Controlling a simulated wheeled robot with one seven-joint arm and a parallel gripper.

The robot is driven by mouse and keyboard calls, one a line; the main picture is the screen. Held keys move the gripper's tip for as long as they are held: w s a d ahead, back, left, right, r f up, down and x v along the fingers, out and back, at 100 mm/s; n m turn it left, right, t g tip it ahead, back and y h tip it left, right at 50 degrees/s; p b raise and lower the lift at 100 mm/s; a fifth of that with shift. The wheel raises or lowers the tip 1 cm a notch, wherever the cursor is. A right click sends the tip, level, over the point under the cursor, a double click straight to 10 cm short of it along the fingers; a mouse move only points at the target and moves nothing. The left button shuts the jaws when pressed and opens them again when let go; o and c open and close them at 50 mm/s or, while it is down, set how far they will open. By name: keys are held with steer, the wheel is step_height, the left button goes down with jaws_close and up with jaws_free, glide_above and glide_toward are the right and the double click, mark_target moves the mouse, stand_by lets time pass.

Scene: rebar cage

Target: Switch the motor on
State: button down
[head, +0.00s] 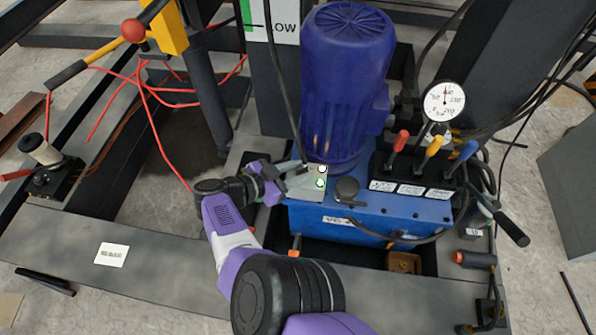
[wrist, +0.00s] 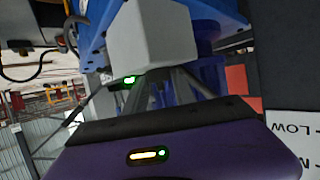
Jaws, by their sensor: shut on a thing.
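The blue motor (head: 345,80) stands upright on the blue power unit (head: 420,208). A small grey switch box (head: 311,188) sits at the motor's foot, on the unit's left end. It has a white button (head: 323,168) and a green button (head: 320,183), which looks lit. My gripper (head: 296,174) is at the box's left side, with its fingers shut against the box. In the wrist view the box (wrist: 155,38) fills the upper middle, with the green light (wrist: 128,80) at its lower edge. My fingers (wrist: 168,80) reach up to it, and their exact contact is partly hidden.
Red, yellow and blue levers (head: 432,146) and a pressure gauge (head: 444,100) stand right of the motor. A black cap (head: 347,188) is just right of the box. Red cables (head: 150,85) hang at the left. A dark beam (head: 160,265) runs along the front.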

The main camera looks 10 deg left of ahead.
steer(key=shift+f, duration=0.15)
steer(key=c, duration=1)
jaws_free()
steer(key=shift+c, duration=0.2)
steer(key=p+v, duration=0.1)
steer(key=v, duration=0.7)
steer(key=shift+p, duration=0.3)
